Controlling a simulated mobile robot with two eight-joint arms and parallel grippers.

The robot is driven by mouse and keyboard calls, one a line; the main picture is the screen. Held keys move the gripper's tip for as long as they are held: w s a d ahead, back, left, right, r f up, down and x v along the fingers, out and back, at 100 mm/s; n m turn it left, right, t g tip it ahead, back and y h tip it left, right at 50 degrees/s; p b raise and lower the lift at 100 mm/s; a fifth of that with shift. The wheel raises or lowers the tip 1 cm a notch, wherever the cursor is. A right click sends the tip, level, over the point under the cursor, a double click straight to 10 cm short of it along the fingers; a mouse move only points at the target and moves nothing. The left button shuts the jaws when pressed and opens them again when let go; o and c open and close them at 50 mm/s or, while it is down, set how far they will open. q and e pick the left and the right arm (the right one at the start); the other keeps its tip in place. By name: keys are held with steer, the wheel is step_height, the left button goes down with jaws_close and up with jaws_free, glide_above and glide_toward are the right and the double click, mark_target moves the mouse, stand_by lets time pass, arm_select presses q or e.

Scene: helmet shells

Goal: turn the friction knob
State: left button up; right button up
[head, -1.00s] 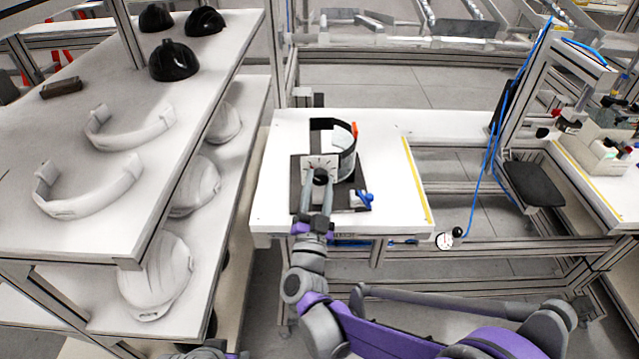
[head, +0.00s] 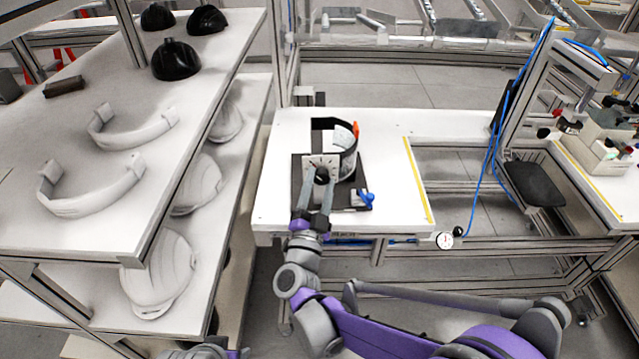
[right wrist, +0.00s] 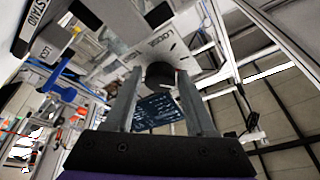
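The black round friction knob (head: 321,176) sits on the front of a white panel (head: 310,162) with dial marks, on a dark stand at the table. My right gripper (head: 319,185) reaches up to it from below. In the right wrist view, the knob (right wrist: 160,75) lies between the two fingertips of my right gripper (right wrist: 161,82), with thin gaps seeming to show on both sides; contact is not clear. The panel, lettered "LOOSE" (right wrist: 160,40), appears tilted there. My left gripper is not clearly seen; only a bit of my arm shows at the bottom edge.
A clear and black visor assembly with an orange tab (head: 356,130) stands behind the panel. A blue clamp handle (head: 366,198) is right of it. The white table (head: 395,170) is clear on its right side. A shelf with helmet shells and headbands stands left.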

steer(key=shift+o, duration=1.3)
steer(key=shift+s, duration=0.1)
steer(key=v, duration=1)
steer(key=shift+s+b, duration=0.3)
steer(key=shift+b, duration=0.05)
steer(key=shift+f, duration=0.1)
